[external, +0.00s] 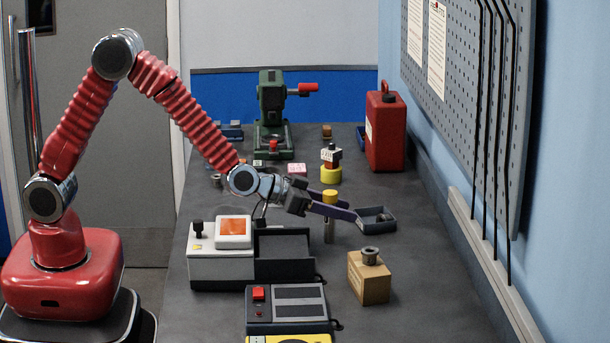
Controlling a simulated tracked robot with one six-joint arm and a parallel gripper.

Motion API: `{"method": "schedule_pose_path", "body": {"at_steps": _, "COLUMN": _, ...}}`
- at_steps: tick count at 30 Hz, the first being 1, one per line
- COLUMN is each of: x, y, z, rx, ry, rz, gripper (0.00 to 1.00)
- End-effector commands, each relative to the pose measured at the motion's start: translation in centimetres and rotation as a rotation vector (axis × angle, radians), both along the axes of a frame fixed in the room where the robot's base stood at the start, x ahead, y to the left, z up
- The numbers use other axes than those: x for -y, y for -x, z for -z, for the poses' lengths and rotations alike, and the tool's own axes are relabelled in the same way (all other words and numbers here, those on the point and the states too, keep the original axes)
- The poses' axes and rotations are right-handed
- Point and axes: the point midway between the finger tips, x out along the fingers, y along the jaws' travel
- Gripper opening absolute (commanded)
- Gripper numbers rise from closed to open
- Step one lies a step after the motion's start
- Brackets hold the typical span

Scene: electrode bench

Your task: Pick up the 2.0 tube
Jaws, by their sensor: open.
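A slim upright tube with a yellow cap (329,197) and a grey-brown lower body (329,234) stands on the bench. No label is readable, so I cannot tell for sure that it is the 2.0 tube. My gripper (345,209) reaches in from the left, roughly level, with its dark purple fingers open at the tube's upper part. The cap shows between or just behind the fingers. I cannot tell whether they touch it. The fingers hide part of the tube just below the cap.
A white control box with an orange screen (234,229) and a dark open bin (284,257) sit left of the tube. A cardboard box (369,281) is in front right, a small grey tray (377,220) to the right. A red can (386,132) and green press (272,100) stand behind.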

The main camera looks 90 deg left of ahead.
Motion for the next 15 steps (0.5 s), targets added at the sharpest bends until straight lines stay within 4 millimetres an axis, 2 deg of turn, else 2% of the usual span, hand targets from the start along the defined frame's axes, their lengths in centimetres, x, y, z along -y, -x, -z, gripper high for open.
{"method": "schedule_pose_path", "body": {"at_steps": 5, "x": -0.21, "y": -1.20, "z": 0.49, "rx": 0.000, "ry": 0.000, "rz": 0.000, "gripper": 0.43}}
{"method": "schedule_pose_path", "body": {"at_steps": 15, "x": -0.20, "y": -1.26, "z": 0.52, "rx": 0.000, "ry": -0.001, "rz": 0.001, "gripper": 0.43}}
